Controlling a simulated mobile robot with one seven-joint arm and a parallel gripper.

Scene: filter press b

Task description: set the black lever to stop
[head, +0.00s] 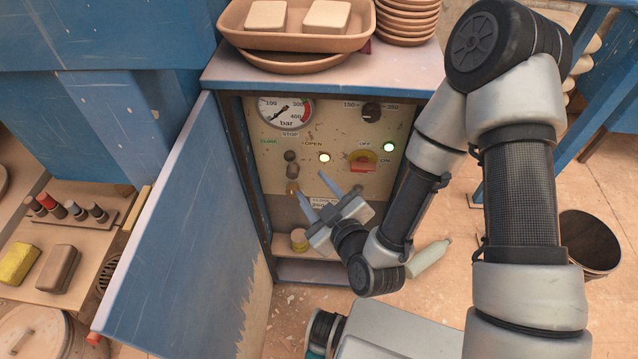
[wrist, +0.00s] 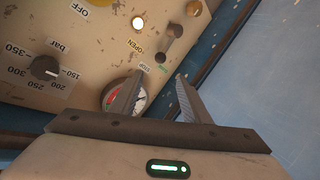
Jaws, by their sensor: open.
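The black lever (head: 291,165) is on the beige control panel, below the gauge. It runs roughly upright there, with its darker knob-like part above a brownish part. In the wrist view, the lever (wrist: 173,42) is seen beyond the fingertips. Which label it is set to, I cannot tell for sure. My gripper (head: 311,184) is open and empty in front of the panel, to the lever's lower right and apparently apart from it. Its fingers (wrist: 160,76) also show in the wrist view.
The open blue cabinet door (head: 185,235) stands close on the left. A pressure gauge (head: 285,111), a black dial (head: 371,112) and a red switch on a yellow plate (head: 363,160) share the panel. Trays stand on the cabinet top. A pale bottle (head: 430,258) lies on the floor.

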